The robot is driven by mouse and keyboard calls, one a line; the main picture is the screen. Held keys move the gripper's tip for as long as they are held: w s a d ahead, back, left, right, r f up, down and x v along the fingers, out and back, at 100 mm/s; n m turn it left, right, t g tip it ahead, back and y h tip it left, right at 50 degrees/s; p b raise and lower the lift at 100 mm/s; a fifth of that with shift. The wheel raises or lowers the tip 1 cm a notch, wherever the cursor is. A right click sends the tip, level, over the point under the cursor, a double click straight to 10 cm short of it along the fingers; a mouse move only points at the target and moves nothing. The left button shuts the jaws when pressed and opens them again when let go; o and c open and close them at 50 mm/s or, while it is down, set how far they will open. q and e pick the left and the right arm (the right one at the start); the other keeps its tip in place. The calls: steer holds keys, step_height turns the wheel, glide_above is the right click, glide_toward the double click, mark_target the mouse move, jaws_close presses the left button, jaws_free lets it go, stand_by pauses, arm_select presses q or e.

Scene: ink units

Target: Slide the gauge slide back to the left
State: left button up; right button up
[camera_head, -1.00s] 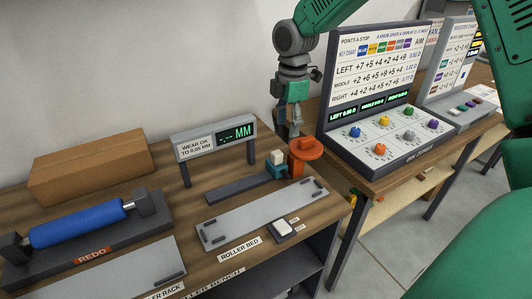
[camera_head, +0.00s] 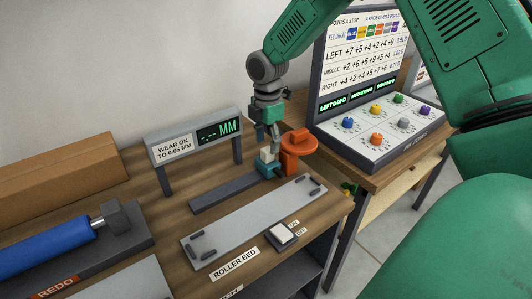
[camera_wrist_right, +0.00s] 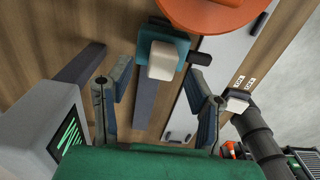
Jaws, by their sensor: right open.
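The gauge slide is a teal carriage (camera_head: 268,168) with a pale knob (camera_head: 267,155) on top. It sits at the right end of a dark rail (camera_head: 225,195), beside an orange disc-topped part (camera_head: 300,146). My right gripper (camera_head: 272,136) hangs just above and behind the slide, fingers pointing down. In the wrist view, my right gripper (camera_wrist_right: 160,75) is open, its fingers spread on either side of the pale knob (camera_wrist_right: 162,62), with gaps at both sides. The teal carriage (camera_wrist_right: 172,45) shows beyond the knob. My left gripper is not in view.
A gauge display (camera_head: 195,140) stands behind the rail's left part and reads dashes and MM. The grey roller bed (camera_head: 255,220) lies in front. A blue roller (camera_head: 45,248) rests at left, and a knob console (camera_head: 375,130) stands at right.

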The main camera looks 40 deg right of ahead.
mark_target(265, 150)
steer(key=f, duration=0.2)
steer(key=shift+s+d+f, duration=0.1)
steer(key=shift+d+f, duration=0.15)
steer(key=shift+f, duration=0.15)
steer(key=shift+a+f, duration=0.1)
steer(key=shift+f, duration=0.4)
steer(key=shift+a, duration=0.35)
steer(key=shift+d, duration=0.1)
jaws_close()
steer(key=shift+a, duration=0.4)
steer(key=a+p, duration=0.1)
steer(key=a, duration=0.5)
steer(key=w+a+p, duration=0.1)
steer(key=a, duration=0.5)
steer(key=w+a+p, duration=0.1)
steer(key=a+p, duration=0.1)
steer(key=a, duration=0.4)
steer(key=shift+a, duration=0.25)
steer(key=shift+w+a, duration=0.1)
steer(key=shift+a, duration=0.35)
